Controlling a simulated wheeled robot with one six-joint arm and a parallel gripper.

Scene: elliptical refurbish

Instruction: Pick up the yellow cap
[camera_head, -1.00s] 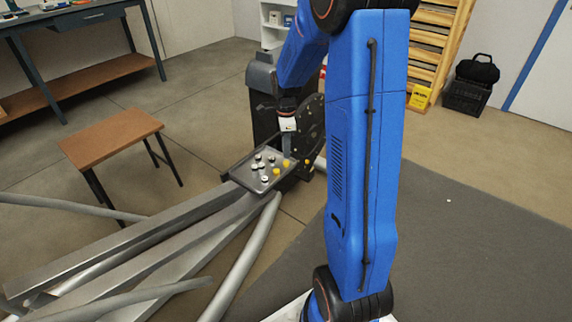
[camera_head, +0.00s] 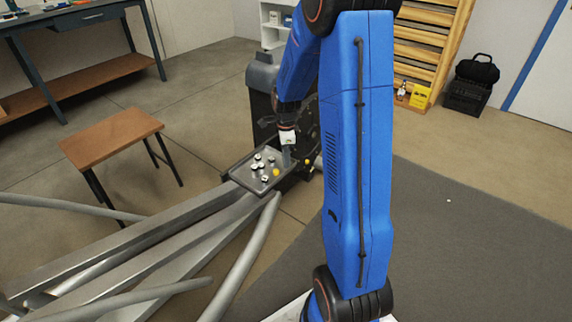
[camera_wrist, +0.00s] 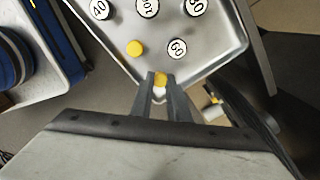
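A yellow cap (camera_wrist: 160,79) sits between the two fingertips of my gripper (camera_wrist: 159,76) in the wrist view. The fingers reach both sides of it with no clear gap. It is over or just at the near edge of the grey tray (camera_wrist: 214,60); I cannot tell whether it is lifted. A small white part shows between the fingers just behind it. A second yellow cap (camera_wrist: 135,48) lies on the tray, ahead and left of my fingertips. In the head view my gripper (camera_head: 287,160) is at the tray's right corner, and that yellow cap (camera_head: 276,173) is beside it.
Several white numbered caps lie in the tray, one marked 60 (camera_wrist: 177,48) close by on the right. A dark machine part with a round disc (camera_wrist: 222,98) is beside the tray. Silver frame tubes (camera_head: 150,240) extend left. A brown stool (camera_head: 112,138) stands apart.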

